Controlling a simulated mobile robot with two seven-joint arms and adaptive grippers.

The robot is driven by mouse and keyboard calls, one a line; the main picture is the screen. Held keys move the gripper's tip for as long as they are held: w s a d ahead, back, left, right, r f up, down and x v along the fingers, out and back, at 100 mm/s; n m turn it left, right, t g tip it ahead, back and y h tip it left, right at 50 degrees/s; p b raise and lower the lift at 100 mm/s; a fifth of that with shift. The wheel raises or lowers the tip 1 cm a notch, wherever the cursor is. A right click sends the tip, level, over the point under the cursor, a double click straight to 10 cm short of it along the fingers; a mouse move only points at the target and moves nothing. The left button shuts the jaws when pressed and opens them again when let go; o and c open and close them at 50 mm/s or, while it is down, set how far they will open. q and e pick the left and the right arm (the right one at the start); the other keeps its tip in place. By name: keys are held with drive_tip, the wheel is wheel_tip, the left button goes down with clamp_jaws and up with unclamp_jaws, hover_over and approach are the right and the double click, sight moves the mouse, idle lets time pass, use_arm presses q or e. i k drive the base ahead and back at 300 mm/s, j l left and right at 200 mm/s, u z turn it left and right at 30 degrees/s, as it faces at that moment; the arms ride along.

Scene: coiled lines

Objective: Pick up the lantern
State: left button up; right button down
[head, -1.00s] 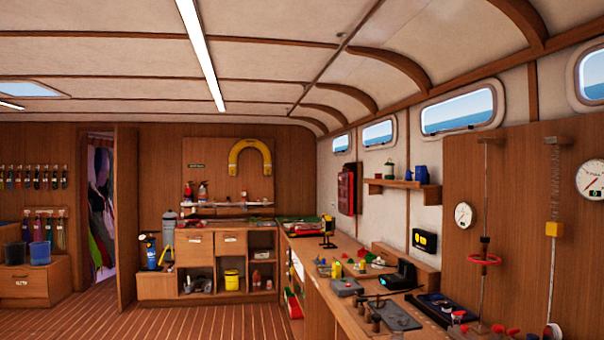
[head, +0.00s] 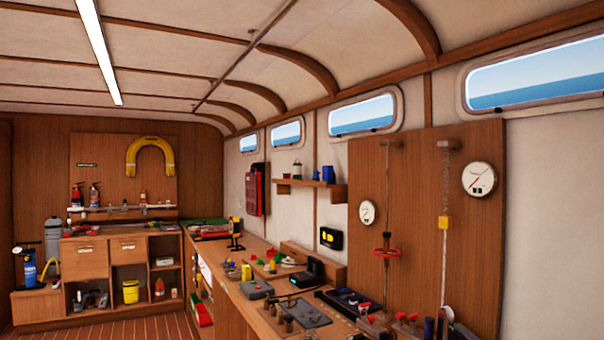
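A small lantern-like object (head: 297,170) with a pale body and dark base stands upright on the wooden wall shelf (head: 312,188). It is at the left part of the shelf, apart from the blue items (head: 326,174) to its right. It is small in the view, so its details are hard to tell. Neither of my grippers shows in the head view.
A long workbench (head: 222,262) runs below the shelf, with a black and yellow upright device (head: 236,232), a grey box (head: 257,288) and several small tools. A tall panel with gauges (head: 420,200) stands to the right. The plank floor (head: 110,326) is clear at lower left.

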sight(297, 166)
drive_tip(key=i+j+u, duration=0.1)
drive_tip(key=u, duration=0.9)
drive_tip(key=i, duration=4.95)
drive_tip(key=i+z, duration=0.5)
drive_tip(key=i+j+z, duration=0.25)
drive_tip(key=i+z, duration=0.25)
drive_tip(key=z, duration=2.05)
